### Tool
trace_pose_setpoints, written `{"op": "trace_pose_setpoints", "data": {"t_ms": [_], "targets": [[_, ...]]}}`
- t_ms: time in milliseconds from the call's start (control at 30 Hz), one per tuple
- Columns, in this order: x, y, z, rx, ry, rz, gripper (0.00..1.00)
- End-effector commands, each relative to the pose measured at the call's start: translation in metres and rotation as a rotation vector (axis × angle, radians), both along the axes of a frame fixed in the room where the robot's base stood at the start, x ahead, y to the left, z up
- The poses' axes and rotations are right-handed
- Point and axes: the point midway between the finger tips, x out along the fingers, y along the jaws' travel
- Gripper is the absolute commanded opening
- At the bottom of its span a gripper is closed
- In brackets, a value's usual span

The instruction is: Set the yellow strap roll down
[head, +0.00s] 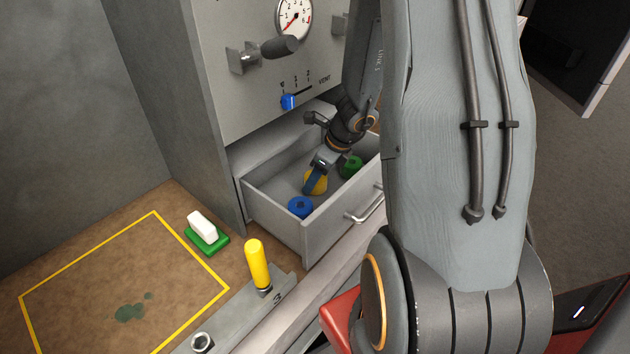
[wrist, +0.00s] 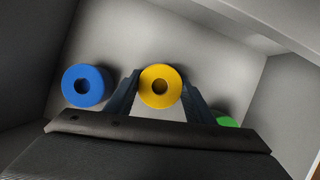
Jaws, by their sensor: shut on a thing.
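The yellow strap roll (head: 317,182) is inside the open grey drawer (head: 275,217), between the blue roll and the green roll. My gripper (head: 315,178) reaches down into the drawer and is shut on the yellow roll. In the wrist view the yellow roll (wrist: 160,87) sits between my two fingers (wrist: 160,90), its centre hole facing the camera. I cannot tell whether its underside touches the drawer floor.
A blue roll (head: 300,207) lies near the drawer's front left, and a green roll (head: 351,166) lies to the right, partly hidden by my gripper in the wrist view. The drawer walls are close around my gripper. A yellow-handled tool (head: 257,264) stands outside on the bench ledge.

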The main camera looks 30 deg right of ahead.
Motion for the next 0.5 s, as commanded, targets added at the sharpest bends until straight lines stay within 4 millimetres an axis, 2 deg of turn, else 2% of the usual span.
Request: {"op": "trace_pose_setpoints", "data": {"t_ms": [400,433,500], "targets": [[0.0003,-0.0005,-0.0048,0.000,-0.001,-0.001,0.22],[0.0000,-0.0005,-0.0046,0.000,0.000,-0.001,0.52],[-0.0001,-0.0004,-0.0039,0.000,0.000,-0.001,0.64]]}}
